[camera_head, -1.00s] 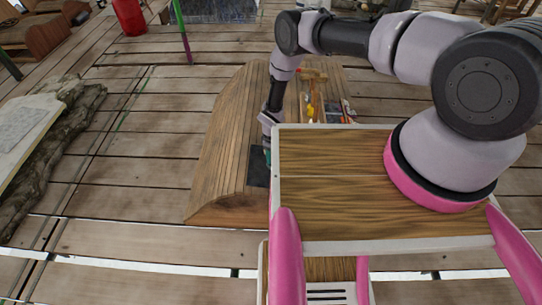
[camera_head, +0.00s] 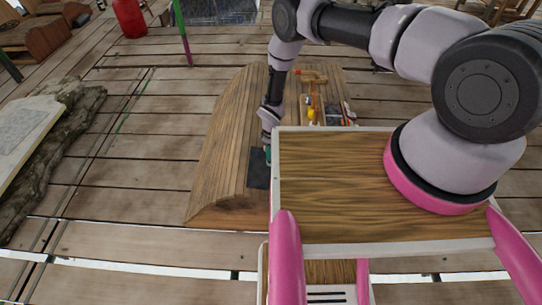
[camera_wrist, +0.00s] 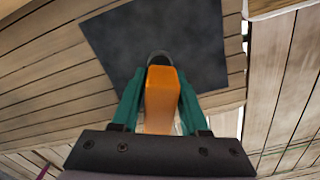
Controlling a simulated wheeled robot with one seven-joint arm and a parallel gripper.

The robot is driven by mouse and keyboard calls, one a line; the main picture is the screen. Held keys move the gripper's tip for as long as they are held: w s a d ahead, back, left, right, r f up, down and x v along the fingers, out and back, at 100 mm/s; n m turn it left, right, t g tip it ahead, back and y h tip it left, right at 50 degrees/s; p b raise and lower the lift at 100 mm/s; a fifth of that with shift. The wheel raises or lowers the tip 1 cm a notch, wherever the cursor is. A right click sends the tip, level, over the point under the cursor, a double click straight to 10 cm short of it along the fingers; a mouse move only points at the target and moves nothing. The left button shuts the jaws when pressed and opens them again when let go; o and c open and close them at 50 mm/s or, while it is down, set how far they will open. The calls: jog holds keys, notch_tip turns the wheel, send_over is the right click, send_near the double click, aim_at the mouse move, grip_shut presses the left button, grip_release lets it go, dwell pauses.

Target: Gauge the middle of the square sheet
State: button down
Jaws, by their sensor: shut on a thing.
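The square sheet is dark grey and nearly flat-looking, lying on a planked wooden surface. It shows in the head view (camera_head: 258,172) and in the wrist view (camera_wrist: 115,55). My gripper (camera_wrist: 160,85) has teal fingers shut on an orange tool (camera_wrist: 160,105), apparently the gauge, with a dark rounded tip. In the wrist view the tip overlaps the sheet towards its lower part; whether it touches cannot be told. In the head view my gripper (camera_head: 267,153) is small, at the sheet's upper right, partly hidden by my own body.
The sheet lies on a curved planked wooden piece (camera_head: 215,160) on the deck. Small tools and a hammer-like item (camera_head: 312,78) lie on its far right side. A stone-edged slab (camera_head: 40,130) is at left, a red container (camera_head: 129,18) at back. Deck planks between are clear.

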jog(key=shift+r, duration=0.65)
jog(key=shift+f, duration=0.1)
dwell(0.3)
jog(key=shift+f, duration=2.25)
jog(key=shift+c, duration=1.7)
grip_release()
notch_tip(320, 180, up, 11)
jog(key=shift+f, duration=0.1)
